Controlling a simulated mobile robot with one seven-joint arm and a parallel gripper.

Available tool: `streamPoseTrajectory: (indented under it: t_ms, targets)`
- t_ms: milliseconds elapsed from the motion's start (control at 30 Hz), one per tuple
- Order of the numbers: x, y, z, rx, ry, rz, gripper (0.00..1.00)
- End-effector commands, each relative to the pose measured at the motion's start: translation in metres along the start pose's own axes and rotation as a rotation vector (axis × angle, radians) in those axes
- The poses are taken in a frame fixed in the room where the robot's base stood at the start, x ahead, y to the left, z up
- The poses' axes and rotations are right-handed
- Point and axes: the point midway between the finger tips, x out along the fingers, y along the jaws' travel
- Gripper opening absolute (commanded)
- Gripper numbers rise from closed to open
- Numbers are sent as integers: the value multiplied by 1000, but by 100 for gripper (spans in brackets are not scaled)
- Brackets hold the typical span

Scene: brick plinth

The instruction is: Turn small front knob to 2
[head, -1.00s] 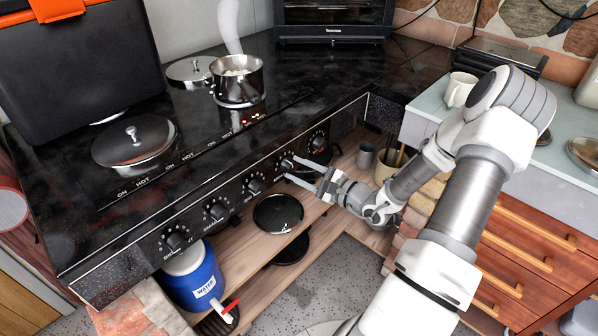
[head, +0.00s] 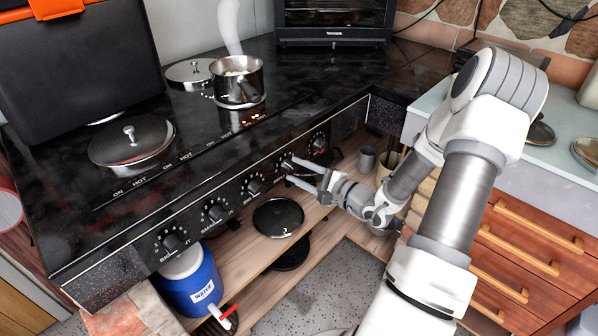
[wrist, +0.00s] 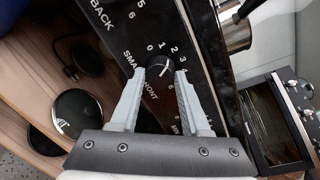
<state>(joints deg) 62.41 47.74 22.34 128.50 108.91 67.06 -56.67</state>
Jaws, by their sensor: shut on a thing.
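The small front knob (wrist: 159,67) is black, on the stove's front panel, with "SMALL FRONT" and white numbers printed around it in the wrist view. A pale pointer line shows on its face, but I cannot tell its exact setting. My gripper (wrist: 156,84) has one finger on each side of the knob and is shut on it. In the head view, my gripper (head: 288,170) reaches the panel from the right, and the knob (head: 285,163) is partly hidden by the fingers.
Other knobs (head: 254,187) line the panel on both sides. A steaming pot (head: 238,82) and a lidded pan (head: 131,140) stand on the stovetop (head: 200,125). A blue water jug (head: 194,283) and a shelf (head: 265,246) are below. A drawer cabinet (head: 530,245) is at right.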

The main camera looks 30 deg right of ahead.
Motion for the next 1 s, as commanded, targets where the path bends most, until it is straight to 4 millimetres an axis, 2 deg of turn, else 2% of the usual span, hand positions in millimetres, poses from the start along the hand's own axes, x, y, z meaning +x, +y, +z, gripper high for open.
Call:
streamPoseTrajectory:
  t_ms: [67,100,233,533,667,767,1000]
  targets:
    - [0,0,-1,1,3,0,0]
    - [0,0,-1,1,3,0,52]
    - [0,0,-1,1,3,0,75]
    - [-1,0,0,1,1,0,76]
    - [-10,-1,-1,1,3,0,76]
    - [-26,-2,0,1,4,0,76]
    - [-85,-2,-1,2,8,-1,76]
